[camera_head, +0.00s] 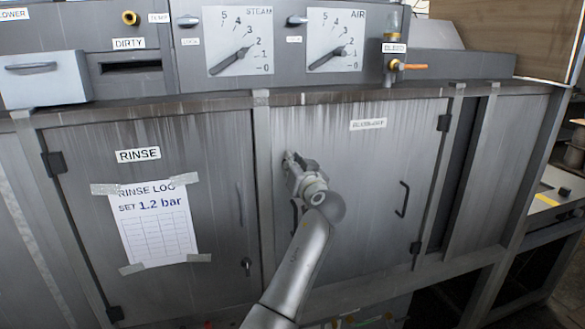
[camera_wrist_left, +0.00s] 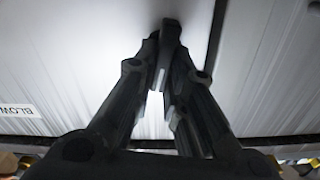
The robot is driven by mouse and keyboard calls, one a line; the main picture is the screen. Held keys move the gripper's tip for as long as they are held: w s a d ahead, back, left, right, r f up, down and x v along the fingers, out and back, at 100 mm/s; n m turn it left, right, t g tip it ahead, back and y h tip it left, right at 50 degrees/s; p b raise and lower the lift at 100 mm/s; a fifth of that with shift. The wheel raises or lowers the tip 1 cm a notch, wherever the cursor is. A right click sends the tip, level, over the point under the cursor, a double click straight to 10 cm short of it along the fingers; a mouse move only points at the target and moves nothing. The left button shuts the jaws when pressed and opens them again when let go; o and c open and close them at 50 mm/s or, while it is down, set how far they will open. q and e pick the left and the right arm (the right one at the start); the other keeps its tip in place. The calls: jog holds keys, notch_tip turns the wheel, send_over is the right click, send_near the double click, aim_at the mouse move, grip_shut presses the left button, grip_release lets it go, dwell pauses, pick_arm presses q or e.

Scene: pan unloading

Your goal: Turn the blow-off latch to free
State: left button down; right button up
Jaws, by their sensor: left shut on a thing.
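The blow-off door (camera_head: 345,165) is a streaked grey panel with a small white label (camera_head: 368,124); part of that label also shows in the wrist view (camera_wrist_left: 16,111). My left gripper (camera_head: 291,160) reaches up to the door's upper left edge. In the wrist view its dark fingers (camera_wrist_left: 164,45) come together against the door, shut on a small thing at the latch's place. The blow-off latch is hidden by the fingers, and its angle cannot be made out. My right gripper is not in view.
The rinse door (camera_head: 75,220) on the left bears a taped rinse log (camera_head: 155,222). The blow-off door has a dark handle (camera_head: 403,199) and hinges on its right. Above are the steam gauge (camera_head: 238,42), the air gauge (camera_head: 336,40) and an orange-handled valve (camera_head: 405,66).

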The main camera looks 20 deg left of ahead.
pick_arm(q)
jog(key=shift+w+d+f+m+p, duration=0.1)
jog(key=shift+d+f+m+p, duration=0.1)
jog(key=shift+m, duration=2.35)
jog(key=shift+w+d+f+m+p, duration=0.15)
jog(key=shift+m+p, duration=0.05)
jog(key=shift+m, duration=2.4)
jog(key=shift+w+d+f+m+p, duration=0.1)
jog(key=shift+d+f+m+p, duration=0.1)
jog(key=shift+m, duration=2.35)
jog(key=shift+a, duration=0.1)
jog(key=c, duration=1.5)
grip_release()
jog(key=shift+w+f, duration=0.1)
jog(key=shift+f, duration=0.05)
